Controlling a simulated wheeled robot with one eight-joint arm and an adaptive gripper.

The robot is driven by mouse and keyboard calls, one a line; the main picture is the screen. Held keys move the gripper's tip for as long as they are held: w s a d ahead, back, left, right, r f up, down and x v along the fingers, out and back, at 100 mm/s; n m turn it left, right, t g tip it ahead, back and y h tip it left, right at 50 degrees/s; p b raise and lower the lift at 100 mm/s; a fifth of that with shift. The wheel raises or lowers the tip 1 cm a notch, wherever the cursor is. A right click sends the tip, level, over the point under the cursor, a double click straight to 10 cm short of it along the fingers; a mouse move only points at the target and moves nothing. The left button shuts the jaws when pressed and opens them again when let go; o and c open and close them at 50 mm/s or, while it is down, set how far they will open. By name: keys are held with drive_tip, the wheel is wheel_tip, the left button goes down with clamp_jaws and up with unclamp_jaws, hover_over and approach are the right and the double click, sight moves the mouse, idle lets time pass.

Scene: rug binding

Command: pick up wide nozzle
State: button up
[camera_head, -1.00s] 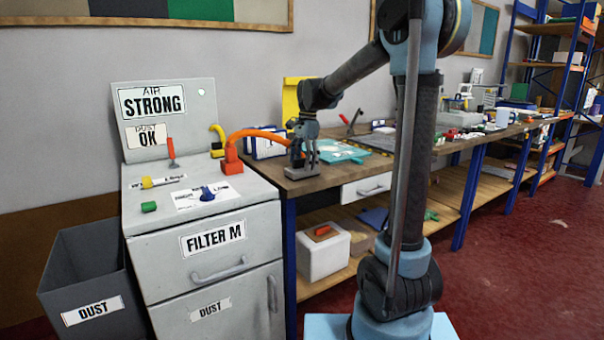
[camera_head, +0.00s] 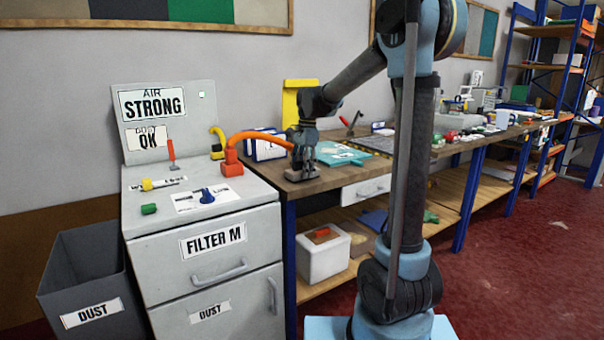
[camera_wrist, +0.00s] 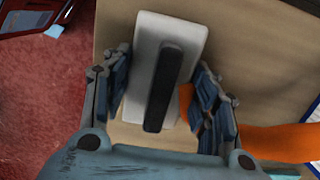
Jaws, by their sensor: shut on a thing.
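The wide nozzle is a pale grey rectangular block (camera_wrist: 150,30) with a dark bar along its top, seen between my fingers in the wrist view. In the head view it is a small grey block (camera_head: 303,174) at the left end of the workbench, mostly under my gripper (camera_head: 302,165). My gripper (camera_wrist: 160,95) points down and is shut on the nozzle, one finger on each side. An orange hose (camera_head: 262,136) arches from the grey cabinet to beside the gripper. In the wrist view the hose (camera_wrist: 265,142) passes behind the right finger.
A grey cabinet (camera_head: 225,279) with a panel, a blue knob (camera_head: 207,193) and a dust bin (camera_head: 85,275) stand left of the bench. A teal item (camera_head: 340,154) and a blue-and-white box (camera_head: 266,148) lie near the gripper. A yellow upright (camera_head: 290,100) stands behind.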

sight(303, 160)
wheel_tip(303, 160, up, 10)
idle(0.6)
drive_tip(key=o, duration=0.4)
drive_tip(key=shift+c, duration=0.3)
